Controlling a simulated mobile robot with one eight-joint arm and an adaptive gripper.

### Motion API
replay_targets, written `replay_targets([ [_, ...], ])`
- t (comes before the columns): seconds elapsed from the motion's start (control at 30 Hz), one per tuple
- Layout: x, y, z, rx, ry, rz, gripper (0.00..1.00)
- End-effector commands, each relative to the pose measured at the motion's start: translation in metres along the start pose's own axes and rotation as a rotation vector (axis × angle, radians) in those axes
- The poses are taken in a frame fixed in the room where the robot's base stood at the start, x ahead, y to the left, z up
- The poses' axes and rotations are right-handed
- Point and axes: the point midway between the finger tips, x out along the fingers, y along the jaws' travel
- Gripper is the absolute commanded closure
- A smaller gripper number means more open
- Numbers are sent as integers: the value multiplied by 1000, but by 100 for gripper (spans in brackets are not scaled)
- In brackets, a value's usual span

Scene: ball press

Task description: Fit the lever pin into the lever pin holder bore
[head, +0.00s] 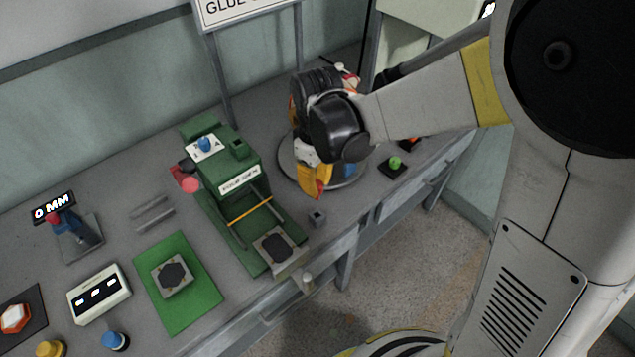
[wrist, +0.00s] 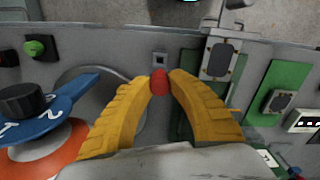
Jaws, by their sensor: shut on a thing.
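My gripper (wrist: 159,80) has yellow fingers, shut on a red rounded piece, which looks like the knob of the lever pin (wrist: 159,84). The rest of the pin is hidden below the knob and fingers. The lever pin holder (wrist: 160,59) is a small grey block with a dark bore, just beyond the fingertips in the wrist view. In the head view the holder (head: 317,218) stands on the bench near its front edge, and my gripper (head: 318,190) is above and behind it. The bore looks empty.
The green press (head: 230,170) stands left of my gripper. A round dial with a blue pointer (wrist: 62,104) lies close on the other side. A green button (head: 395,162) is to the right. Two grey bars (head: 152,212) and a green mat (head: 197,302) lie farther left.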

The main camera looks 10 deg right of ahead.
Motion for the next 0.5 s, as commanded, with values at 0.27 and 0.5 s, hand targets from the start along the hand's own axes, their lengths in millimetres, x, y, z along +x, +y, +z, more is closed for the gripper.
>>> replay_targets([
  [0.27,20,0,0,0,0,0,100],
  [0.5,45,0,0,0,0,0,100],
])
